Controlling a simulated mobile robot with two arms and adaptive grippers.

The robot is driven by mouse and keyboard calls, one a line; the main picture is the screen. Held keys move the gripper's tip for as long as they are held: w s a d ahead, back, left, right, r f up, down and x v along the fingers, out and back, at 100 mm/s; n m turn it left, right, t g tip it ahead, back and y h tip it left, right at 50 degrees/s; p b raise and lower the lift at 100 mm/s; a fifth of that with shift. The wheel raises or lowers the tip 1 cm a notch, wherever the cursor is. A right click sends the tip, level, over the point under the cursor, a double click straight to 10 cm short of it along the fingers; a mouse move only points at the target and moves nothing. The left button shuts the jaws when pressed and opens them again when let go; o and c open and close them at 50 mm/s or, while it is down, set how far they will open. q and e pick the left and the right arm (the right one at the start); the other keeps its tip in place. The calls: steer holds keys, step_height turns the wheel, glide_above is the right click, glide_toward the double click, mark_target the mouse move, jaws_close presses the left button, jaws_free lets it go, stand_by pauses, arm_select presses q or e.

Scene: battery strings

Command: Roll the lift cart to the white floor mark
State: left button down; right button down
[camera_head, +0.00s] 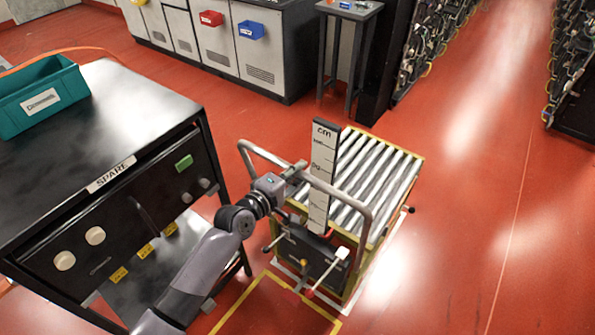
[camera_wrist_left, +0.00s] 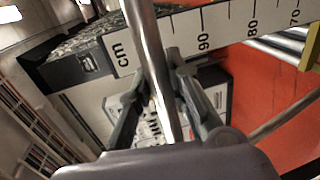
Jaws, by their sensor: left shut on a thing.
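The lift cart (camera_head: 372,180) has a yellow-edged roller top, a grey tube handle (camera_head: 366,232) and an upright cm scale (camera_head: 322,170). My left gripper (camera_head: 296,172) is shut on the left part of the handle. In the left wrist view, the fingers of my left gripper (camera_wrist_left: 160,88) close around the handle tube (camera_wrist_left: 148,45), with the scale (camera_wrist_left: 215,30) behind it. My right gripper is not in view.
A black bench (camera_head: 140,100) labelled SPARE, bearing a teal bin (camera_head: 42,97), stands close on the left. A yellow floor outline (camera_head: 248,290) lies in front of the cart. Grey cabinets and a small dark stand (camera_head: 350,12) are behind. Red floor is clear on the right, before the battery racks.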

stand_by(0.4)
arm_select(q)
steer(key=shift+r+b+x, duration=0.1)
steer(key=shift+b+x, duration=0.05)
steer(key=shift+x, duration=0.45)
steer(key=shift+r+b+x, duration=0.15)
steer(key=shift+x, duration=0.5)
steer(key=c, duration=1.9)
jaws_free()
steer(key=shift+w+d, duration=0.1)
steer(key=o, duration=0.4)
steer(key=shift+s+a, duration=0.2)
steer(key=shift+s, duration=0.05)
steer(key=v, duration=1.2)
